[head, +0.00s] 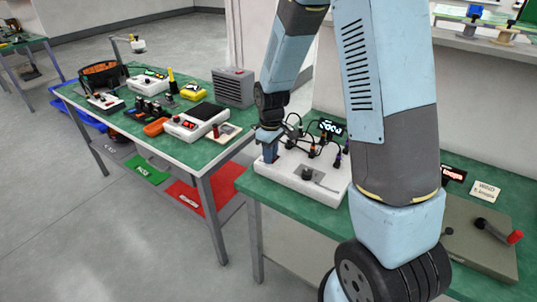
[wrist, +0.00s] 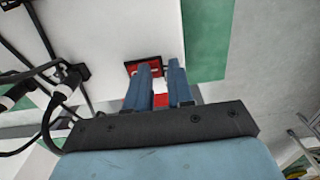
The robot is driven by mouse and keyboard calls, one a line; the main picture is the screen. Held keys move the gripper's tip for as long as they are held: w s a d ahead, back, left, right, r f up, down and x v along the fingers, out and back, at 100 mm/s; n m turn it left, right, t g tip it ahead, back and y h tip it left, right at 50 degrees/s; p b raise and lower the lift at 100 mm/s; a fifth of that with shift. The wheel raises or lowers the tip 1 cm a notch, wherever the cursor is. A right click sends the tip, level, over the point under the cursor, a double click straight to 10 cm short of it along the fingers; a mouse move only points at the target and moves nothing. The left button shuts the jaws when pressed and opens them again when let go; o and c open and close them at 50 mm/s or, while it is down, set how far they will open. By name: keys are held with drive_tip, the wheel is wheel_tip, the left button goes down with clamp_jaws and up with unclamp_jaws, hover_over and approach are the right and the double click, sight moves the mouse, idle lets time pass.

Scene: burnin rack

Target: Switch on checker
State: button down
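A red switch in a black frame (wrist: 132,66) lies on the white surface at the left fingertip, partly hidden by the fingers. I cannot tell whether they touch it or which way it is set.
Black cables (head: 312,143) run over the back of the box, near a small lit display (head: 331,127). A grey box with a red-tipped lever (head: 480,240) is at the right. Another green bench (head: 165,140) with several devices is at the left, beyond a gap.

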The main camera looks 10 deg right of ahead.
drive_tip(key=shift+s+a+f, duration=0.15)
drive_tip(key=shift+a+f, duration=0.1)
drive_tip(key=shift+f, duration=0.2)
drive_tip(key=shift+w+d+r, duration=0.2)
drive_tip(key=shift+w+d, duration=0.3)
drive_tip(key=shift+w, duration=0.05)
drive_tip(key=shift+d, duration=0.1)
drive_tip(key=shift+r, duration=0.1)
drive_tip(key=shift+w+r, duration=0.3)
drive_tip(key=shift+r, duration=0.15)
wheel_tip(320, 180, up, 13)
drive_tip(key=shift+s+r, duration=0.15)
drive_tip(key=shift+s, duration=0.25)
drive_tip(key=shift+w+d+r+g+y, duration=0.15)
drive_tip(key=shift+w+d+g+y, duration=0.3)
drive_tip(key=shift+w, duration=0.25)
